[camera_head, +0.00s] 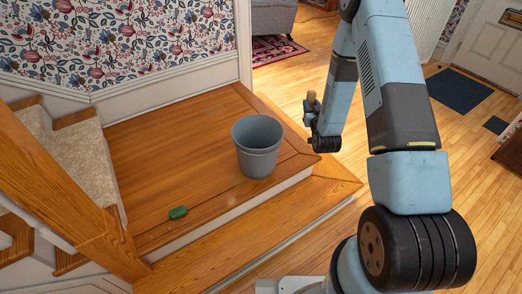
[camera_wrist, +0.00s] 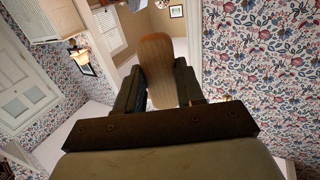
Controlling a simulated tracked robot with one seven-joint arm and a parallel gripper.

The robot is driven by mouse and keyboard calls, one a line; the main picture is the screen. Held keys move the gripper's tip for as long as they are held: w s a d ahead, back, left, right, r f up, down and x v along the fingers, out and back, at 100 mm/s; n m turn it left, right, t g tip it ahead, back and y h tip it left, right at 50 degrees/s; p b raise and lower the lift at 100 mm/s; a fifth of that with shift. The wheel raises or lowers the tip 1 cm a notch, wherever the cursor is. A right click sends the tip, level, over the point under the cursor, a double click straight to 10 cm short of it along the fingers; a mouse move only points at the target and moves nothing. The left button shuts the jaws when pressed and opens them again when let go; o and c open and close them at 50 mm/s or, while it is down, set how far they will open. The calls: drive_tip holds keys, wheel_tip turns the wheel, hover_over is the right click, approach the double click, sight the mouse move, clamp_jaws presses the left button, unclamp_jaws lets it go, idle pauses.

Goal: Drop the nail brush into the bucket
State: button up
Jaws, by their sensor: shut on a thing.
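The nail brush, a rounded brown wooden piece, shows in the wrist view (camera_wrist: 158,58) between the two dark fingers of my gripper (camera_wrist: 160,82). My gripper is shut on it. In the head view the brush (camera_head: 311,97) stands up as a small tan shape at the end of my gripper (camera_head: 312,109). Its bristles cannot be made out. The grey bucket (camera_head: 257,160) stands upright and open on the wooden landing, left of my gripper in the head view. The brush is apart from the bucket. The bucket's bottom inside is hidden, and the bucket is not seen in the wrist view.
A small green object (camera_head: 178,212) lies on the landing near its front edge, left of the bucket. The landing (camera_head: 170,150) has a step down at its front and right. A carpeted stair and wooden rail are at left. Open wood floor lies at right.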

drive_tip(key=w+a+f+n+g+y, duration=0.1)
drive_tip(key=w+a+f+n+y, duration=0.2)
drive_tip(key=a, duration=0.6)
drive_tip(key=a+f+n+g+y, duration=0.2)
drive_tip(key=a+f+y, duration=0.25)
drive_tip(key=a, duration=0.45)
drive_tip(key=shift+n, duration=0.3)
drive_tip(key=shift+w+a+f, duration=0.1)
drive_tip(key=shift+a+f, duration=0.1)
drive_tip(key=shift+f, duration=1.25)
drive_tip(key=shift+a+f, duration=0.2)
drive_tip(key=shift+f, duration=1.25)
drive_tip(key=o, duration=1)
